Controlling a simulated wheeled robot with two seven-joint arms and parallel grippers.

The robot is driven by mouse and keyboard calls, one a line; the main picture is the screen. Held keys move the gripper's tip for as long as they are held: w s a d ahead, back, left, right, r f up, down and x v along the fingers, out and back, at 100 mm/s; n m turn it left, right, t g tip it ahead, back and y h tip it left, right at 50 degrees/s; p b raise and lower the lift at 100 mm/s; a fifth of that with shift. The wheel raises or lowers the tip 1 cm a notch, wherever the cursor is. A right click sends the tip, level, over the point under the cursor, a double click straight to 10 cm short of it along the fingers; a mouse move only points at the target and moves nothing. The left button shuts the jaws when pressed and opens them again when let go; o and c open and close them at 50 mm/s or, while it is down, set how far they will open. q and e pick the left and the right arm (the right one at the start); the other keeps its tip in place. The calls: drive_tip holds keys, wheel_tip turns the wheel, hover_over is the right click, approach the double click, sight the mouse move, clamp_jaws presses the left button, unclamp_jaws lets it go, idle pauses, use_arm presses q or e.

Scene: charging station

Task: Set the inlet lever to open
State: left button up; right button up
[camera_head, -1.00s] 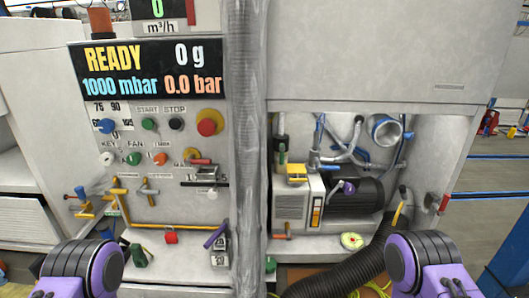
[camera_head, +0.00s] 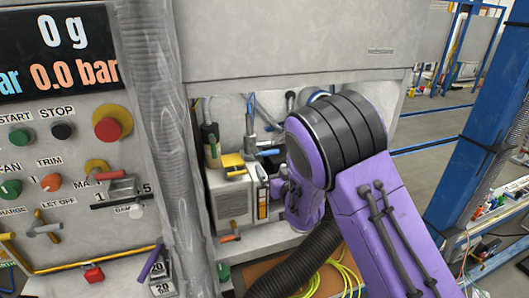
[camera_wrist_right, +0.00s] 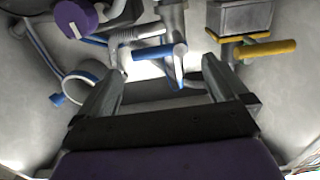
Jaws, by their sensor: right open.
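Inside the open cabinet bay, a blue-handled lever (camera_head: 268,153) sits on grey pipework, left of my right arm. In the right wrist view the blue handle (camera_wrist_right: 160,52) lies crosswise just beyond my open fingertips, apparently untouched. A yellow-handled lever (camera_head: 235,172) is left of it in the head view; its yellow handle (camera_wrist_right: 268,48) shows at the wrist view's upper right. No label shows which lever is the inlet. My right gripper (camera_wrist_right: 163,78) is open and empty; in the head view my own arm mostly hides it. My left gripper is not in view.
A grey ribbed hose (camera_head: 165,150) hangs between the control panel and the bay. A purple knob (camera_wrist_right: 78,17) and bent pipes stand close to my right fingers. A black hose (camera_head: 300,268) and yellow cable (camera_head: 345,280) lie below. A blue post (camera_head: 485,120) stands right.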

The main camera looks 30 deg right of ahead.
drive_tip(key=r+p+x, duration=0.1)
drive_tip(key=p+x, duration=0.2)
drive_tip(key=x, duration=0.8)
drive_tip(key=shift+r+t, duration=0.3)
drive_tip(key=shift+r, duration=0.05)
